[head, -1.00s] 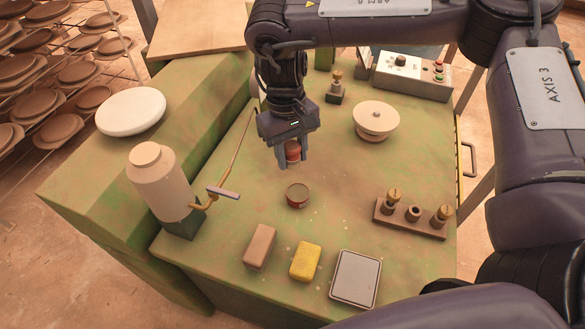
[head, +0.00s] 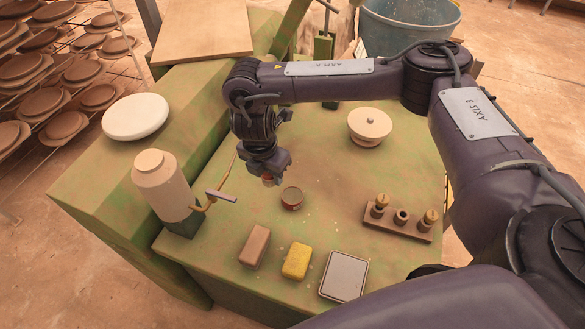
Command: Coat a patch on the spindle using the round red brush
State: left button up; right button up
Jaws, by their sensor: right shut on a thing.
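My right gripper (head: 268,168) is over the left middle of the green bench, fingers pointing down. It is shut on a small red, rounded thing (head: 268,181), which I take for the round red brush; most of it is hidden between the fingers. A small open red tin (head: 292,197) stands on the bench just right of and below the gripper in the picture, apart from it. I cannot tell for certain which part is the spindle; a thin rod with a grey crossbar (head: 221,196) is to the gripper's left. My left gripper is out of view.
A pale capped bottle (head: 163,185) stands at the left. A brown block (head: 254,246), yellow sponge (head: 297,261) and grey-lidded box (head: 344,276) line the front. A wooden holder with brass parts (head: 397,222) is at the right, a cream lidded dish (head: 369,125) at the back.

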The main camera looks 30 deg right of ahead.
aim_at(292, 194)
jog(key=n, duration=0.1)
jog(key=d+f+n, duration=0.1)
jog(key=n, duration=0.1)
jog(key=shift+d+p, duration=0.2)
jog(key=shift+p, duration=0.1)
jog(key=shift+s+d+f+n+t+y+b, duration=0.2)
jog(key=shift+d+f+n+b, duration=0.5)
jog(key=shift+f+n, duration=0.7)
jog(key=shift+w+d+f+n+t+y+b, duration=0.2)
jog(key=shift+d+f+n+b, duration=0.25)
jog(key=shift+d+f+n, duration=0.7)
jog(key=shift+s+d+f+n+y+b, duration=0.1)
jog(key=shift+d+f+n+y+b, duration=0.35)
jog(key=shift+f+n, duration=1.2)
jog(key=shift+s+f+b, duration=0.1)
jog(key=shift+f+b, duration=0.4)
jog(key=shift+f, duration=0.05)
jog(key=shift+r, duration=0.1)
notch_tip(292, 194, up, 7)
jog(key=p, duration=0.5)
jog(key=shift+p, duration=0.4)
